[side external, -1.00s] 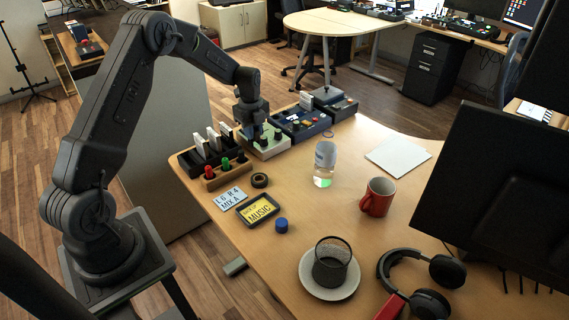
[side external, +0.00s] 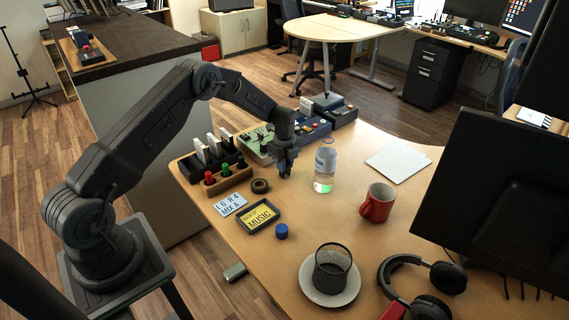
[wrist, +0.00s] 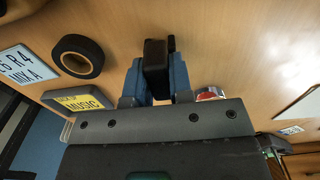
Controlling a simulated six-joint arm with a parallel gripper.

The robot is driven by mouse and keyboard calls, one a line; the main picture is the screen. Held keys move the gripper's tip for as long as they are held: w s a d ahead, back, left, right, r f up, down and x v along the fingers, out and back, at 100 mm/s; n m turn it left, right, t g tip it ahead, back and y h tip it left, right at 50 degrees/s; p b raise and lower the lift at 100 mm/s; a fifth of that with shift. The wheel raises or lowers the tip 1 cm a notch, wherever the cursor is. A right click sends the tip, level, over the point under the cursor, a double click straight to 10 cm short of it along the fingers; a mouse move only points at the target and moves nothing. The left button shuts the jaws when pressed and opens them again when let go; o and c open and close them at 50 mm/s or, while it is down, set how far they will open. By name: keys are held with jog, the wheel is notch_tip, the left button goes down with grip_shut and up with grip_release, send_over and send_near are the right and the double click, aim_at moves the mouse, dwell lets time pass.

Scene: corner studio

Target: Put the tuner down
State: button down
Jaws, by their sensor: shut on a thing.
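The tuner (wrist: 156,58) is a small black block in the wrist view, clamped between the blue fingers of my gripper (wrist: 155,80). In the side view my gripper (side external: 285,172) points down over the wooden table (side external: 235,275), between the black tape roll and the clear bottle. It is shut on the tuner, which is mostly hidden by the fingers in the side view. I cannot tell whether the tuner touches the table.
The tape roll (side external: 260,186) lies left of my gripper, the bottle (side external: 325,168) stands right. Pedals (side external: 305,128) line the back edge. Bare table lies between gripper and cap.

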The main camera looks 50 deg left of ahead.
jog(key=c, duration=1)
grip_release()
jog(key=shift+f, duration=0.1)
notch_tip(320, 180, up, 12)
jog(key=r, duration=0.1)
jog(key=s+d+r+n+t, duration=0.1)
jog(key=s+d+r+n, duration=0.4)
jog(key=r, duration=0.4)
jog(key=s+d+r+n+t, duration=0.25)
jog(key=s+d+r, duration=0.25)
jog(key=s+r, duration=0.3)
jog(key=s+d+r+n, duration=0.1)
jog(key=s+d+n, duration=0.1)
jog(key=s, duration=0.5)
jog(key=s+d+r+n+t, duration=0.1)
jog(key=s+d+n, duration=0.2)
jog(key=s+n, duration=0.2)
jog(key=s+d+r+n+t, duration=0.1)
jog(key=s+d+n, duration=0.1)
jog(key=s, duration=0.6)
jog(key=shift+s+d+r+n, duration=0.15)
jog(key=shift+s+n, duration=0.15)
jog(key=shift+n, duration=0.45)
